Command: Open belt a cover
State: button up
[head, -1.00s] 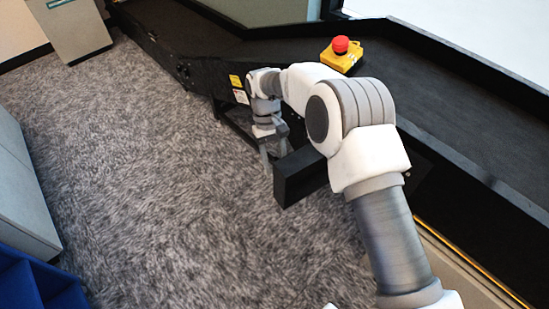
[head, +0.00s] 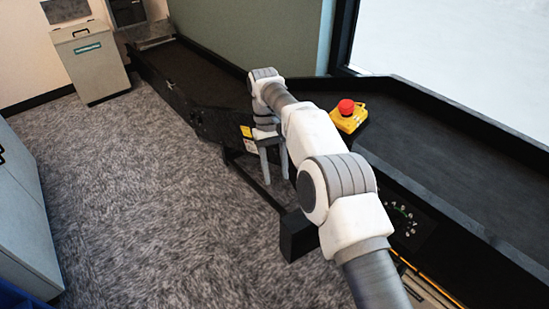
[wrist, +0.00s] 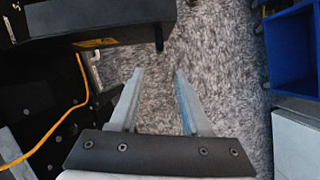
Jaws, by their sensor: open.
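A long black conveyor (head: 440,125) runs through the head view. I cannot tell which of its panels is the belt a cover. A dark box-shaped housing (head: 298,236) juts from its near side below my arm. In the wrist view a black housing (wrist: 105,22) with a yellow label hangs at the upper left, and a short dark peg shows at its right end. My gripper (head: 276,178) points down beside the conveyor's near side, by the yellow and white labels. In the wrist view my gripper (wrist: 158,75) is open, with only carpet between the fingers.
A yellow stop box with a red button (head: 347,112) sits on the conveyor. A yellow cable (wrist: 72,120) and a blue bin (wrist: 292,50) flank my gripper. Grey cabinets (head: 20,205) stand at the left. The carpet (head: 150,200) between is clear.

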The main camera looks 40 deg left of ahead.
jog(key=shift+p+v, duration=1.4)
jog(key=shift+p, duration=1)
